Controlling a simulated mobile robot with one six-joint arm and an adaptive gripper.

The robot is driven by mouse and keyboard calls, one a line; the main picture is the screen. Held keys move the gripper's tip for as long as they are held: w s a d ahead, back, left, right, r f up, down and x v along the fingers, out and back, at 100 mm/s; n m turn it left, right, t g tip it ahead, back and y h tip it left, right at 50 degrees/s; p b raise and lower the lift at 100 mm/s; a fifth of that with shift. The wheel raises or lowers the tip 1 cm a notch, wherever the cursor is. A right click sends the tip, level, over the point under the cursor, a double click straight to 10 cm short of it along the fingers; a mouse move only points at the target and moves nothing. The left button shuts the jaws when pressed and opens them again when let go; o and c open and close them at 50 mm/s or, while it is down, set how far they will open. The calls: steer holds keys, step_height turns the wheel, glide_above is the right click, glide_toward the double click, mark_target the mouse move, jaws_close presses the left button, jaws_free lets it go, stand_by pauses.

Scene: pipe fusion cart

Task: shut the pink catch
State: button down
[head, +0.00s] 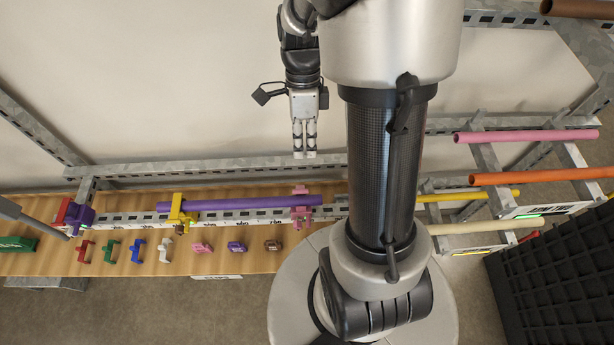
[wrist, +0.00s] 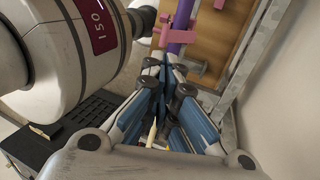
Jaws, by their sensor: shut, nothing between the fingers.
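The pink catch (head: 301,203) is on the metal rail at the right end of the purple pipe (head: 240,203). Part of it stands up above the pipe, and I cannot tell how far its moving part is open. The wrist view shows the pink catch (wrist: 181,27) at the top, beside the purple pipe (wrist: 176,46). My gripper (head: 305,154) is shut and empty, pointing down above the catch in the head view, apart from it. In the wrist view my gripper (wrist: 170,62) has its fingers together just below the catch.
A yellow catch (head: 180,214) and a purple catch (head: 80,218) sit further left on the rail. Several small coloured clips, one pink (head: 203,247), line the wooden board (head: 150,264). Coloured pipes (head: 540,177) lie on the rack at right. A black crate (head: 555,280) stands lower right.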

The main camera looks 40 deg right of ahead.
mark_target(306, 191)
steer(key=b+x, duration=0.1)
steer(key=x, duration=1)
steer(key=shift+d, duration=0.1)
